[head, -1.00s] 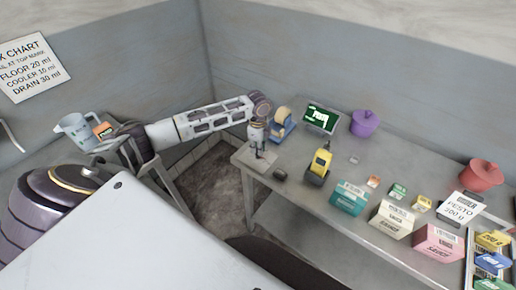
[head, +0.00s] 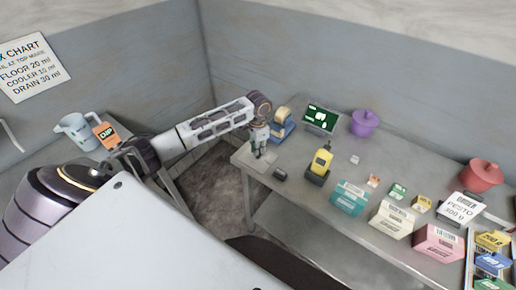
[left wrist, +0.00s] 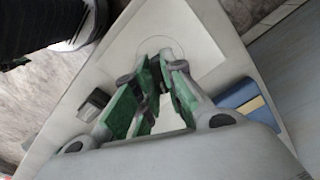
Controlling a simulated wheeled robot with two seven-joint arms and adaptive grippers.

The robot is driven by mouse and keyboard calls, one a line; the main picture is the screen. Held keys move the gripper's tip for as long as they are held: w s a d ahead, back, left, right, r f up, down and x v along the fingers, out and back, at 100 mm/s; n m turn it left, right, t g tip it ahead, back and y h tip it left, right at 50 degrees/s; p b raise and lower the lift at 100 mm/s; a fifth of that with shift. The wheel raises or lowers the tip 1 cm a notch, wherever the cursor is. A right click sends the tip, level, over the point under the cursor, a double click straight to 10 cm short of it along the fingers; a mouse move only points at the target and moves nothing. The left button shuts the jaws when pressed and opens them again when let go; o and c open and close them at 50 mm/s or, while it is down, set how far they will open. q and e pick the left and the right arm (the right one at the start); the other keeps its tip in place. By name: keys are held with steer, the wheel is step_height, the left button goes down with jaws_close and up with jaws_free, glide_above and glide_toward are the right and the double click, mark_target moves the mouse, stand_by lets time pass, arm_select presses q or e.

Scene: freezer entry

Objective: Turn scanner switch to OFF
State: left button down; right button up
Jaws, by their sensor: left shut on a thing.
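My left gripper (head: 259,150) is upright over a pale plate (head: 246,160) at the near left corner of the steel table. In the left wrist view the green-padded fingers (left wrist: 152,100) are closed together over the plate (left wrist: 196,28), which bears a faint round outline. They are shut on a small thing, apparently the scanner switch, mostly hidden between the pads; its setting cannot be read. A yellow scanner-like device (head: 321,162) stands in a dark holder to the right. My right gripper is not in view.
A small dark box (head: 280,174) lies right of the plate. A blue and tan dispenser (head: 281,125) stands close behind the gripper. A screen (head: 321,117), a purple pot (head: 364,122) and several cartons, including a teal one (head: 349,197), occupy the table farther right.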

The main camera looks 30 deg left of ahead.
arm_select(q)
steer(key=n, duration=0.5)
steer(key=shift+r, duration=0.1)
steer(key=shift+n, duration=0.4)
steer(key=c, duration=1.5)
jaws_free()
step_height(320, 180, up, 12)
